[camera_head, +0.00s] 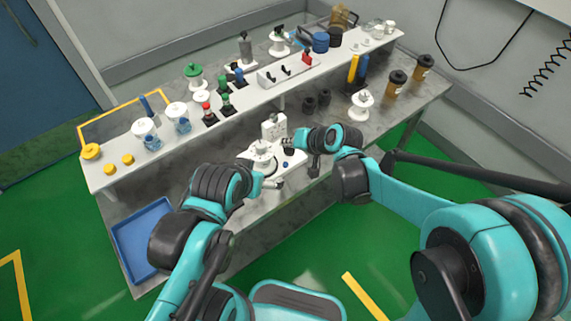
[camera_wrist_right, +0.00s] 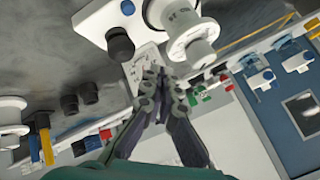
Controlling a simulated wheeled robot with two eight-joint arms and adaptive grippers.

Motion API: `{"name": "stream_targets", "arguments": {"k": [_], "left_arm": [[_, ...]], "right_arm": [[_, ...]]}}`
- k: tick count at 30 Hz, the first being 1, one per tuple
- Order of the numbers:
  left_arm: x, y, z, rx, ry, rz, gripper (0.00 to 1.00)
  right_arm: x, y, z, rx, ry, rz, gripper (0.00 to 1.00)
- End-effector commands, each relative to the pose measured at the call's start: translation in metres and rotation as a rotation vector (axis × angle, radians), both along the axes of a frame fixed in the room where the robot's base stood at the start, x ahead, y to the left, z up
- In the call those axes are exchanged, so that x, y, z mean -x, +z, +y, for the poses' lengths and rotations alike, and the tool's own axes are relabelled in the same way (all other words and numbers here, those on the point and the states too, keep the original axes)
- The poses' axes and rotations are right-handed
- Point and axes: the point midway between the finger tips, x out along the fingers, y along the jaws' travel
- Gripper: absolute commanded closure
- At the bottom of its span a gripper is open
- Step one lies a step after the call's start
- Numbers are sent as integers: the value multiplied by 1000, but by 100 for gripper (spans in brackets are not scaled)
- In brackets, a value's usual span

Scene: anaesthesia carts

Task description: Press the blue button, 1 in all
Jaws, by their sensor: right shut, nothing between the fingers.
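The small blue button (camera_head: 285,164) sits on the white device (camera_head: 262,160) at the front of the bench. In the right wrist view, the blue button (camera_wrist_right: 127,8) is at the top edge, beside a black knob (camera_wrist_right: 120,45) on the white housing. My right gripper (camera_head: 289,147) is at the device, just behind the button in the head view. In the wrist view my right gripper (camera_wrist_right: 160,75) is shut and empty, apart from the button. My left gripper (camera_head: 272,183) is at the device's front left; its fingers are too small to read.
A raised white shelf (camera_head: 250,95) behind carries bottles, coloured-capped items and a switch panel (camera_head: 288,70). A blue tray (camera_head: 150,235) lies on the left. A white spool-like item (camera_head: 361,103) and brown jars (camera_head: 396,84) stand on the right. The bench front right of the device looks clear.

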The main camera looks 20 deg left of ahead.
Motion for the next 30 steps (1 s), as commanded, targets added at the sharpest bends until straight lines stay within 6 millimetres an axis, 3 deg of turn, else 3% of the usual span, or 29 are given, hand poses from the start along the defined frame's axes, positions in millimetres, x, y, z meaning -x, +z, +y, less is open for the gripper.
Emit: {"name": "stream_targets", "arguments": {"k": [15, 30], "left_arm": [[0, -58, 0, 0, 0, 0, 12], [0, -63, 0, 0, 0, 0, 12]], "right_arm": [[0, -72, 0, 0, 0, 0, 100], [0, -79, 0, 0, 0, 0, 100]]}}
